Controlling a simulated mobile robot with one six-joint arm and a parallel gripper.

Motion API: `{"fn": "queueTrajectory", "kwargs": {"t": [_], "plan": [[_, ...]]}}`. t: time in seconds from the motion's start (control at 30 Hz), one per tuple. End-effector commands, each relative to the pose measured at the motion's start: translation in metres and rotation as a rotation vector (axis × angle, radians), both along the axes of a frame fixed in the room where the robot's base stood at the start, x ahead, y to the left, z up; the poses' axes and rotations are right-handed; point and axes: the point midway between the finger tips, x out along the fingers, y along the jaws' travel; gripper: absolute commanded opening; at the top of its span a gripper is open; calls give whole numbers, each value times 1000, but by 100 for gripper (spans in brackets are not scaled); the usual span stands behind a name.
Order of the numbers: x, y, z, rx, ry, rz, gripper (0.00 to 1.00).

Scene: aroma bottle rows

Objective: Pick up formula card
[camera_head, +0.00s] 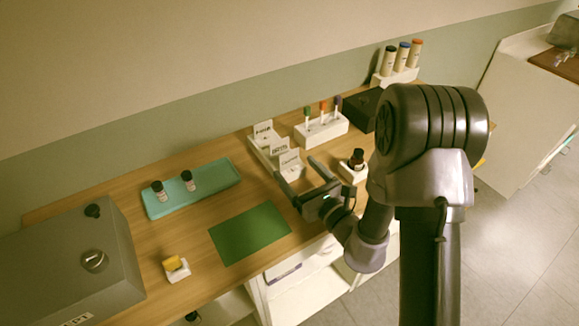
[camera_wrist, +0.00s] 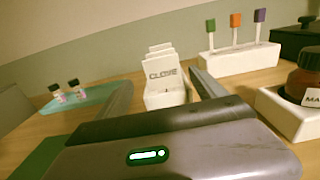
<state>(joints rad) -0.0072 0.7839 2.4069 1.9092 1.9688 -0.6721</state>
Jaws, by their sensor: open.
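Several white cards with dark lettering stand one behind another in a white holder (camera_head: 261,152). The front card (camera_head: 290,160) is nearest my gripper; in the wrist view the front card (camera_wrist: 162,73) bears a word that looks like "CLOVE". Which one is the formula card I cannot tell. My gripper (camera_head: 297,171) is open, its two fingers pointing toward the holder, one on either side of the front card's line. In the wrist view my gripper (camera_wrist: 163,86) has the holder between its fingers, with nothing gripped. Whether the fingers reach level with the card is unclear.
A white stand (camera_head: 321,131) with colored-top sticks is behind, and a dark bottle (camera_head: 357,158) in a white base is right. A teal tray (camera_head: 219,178) with two small bottles lies left. A green mat (camera_head: 249,233) is in front. A gray box (camera_head: 70,260) fills the left.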

Motion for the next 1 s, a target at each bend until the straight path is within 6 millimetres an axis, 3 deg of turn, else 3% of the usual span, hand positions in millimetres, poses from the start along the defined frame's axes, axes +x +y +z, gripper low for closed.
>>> {"fn": "queueTrajectory", "kwargs": {"t": [0.3,0.53,0.83,1.0], "plan": [[46,25,-4,0,-2,1,80],[48,25,-4,0,0,0,78],[47,25,-4,0,0,0,19],[47,25,-4,1,-1,0,16]]}}
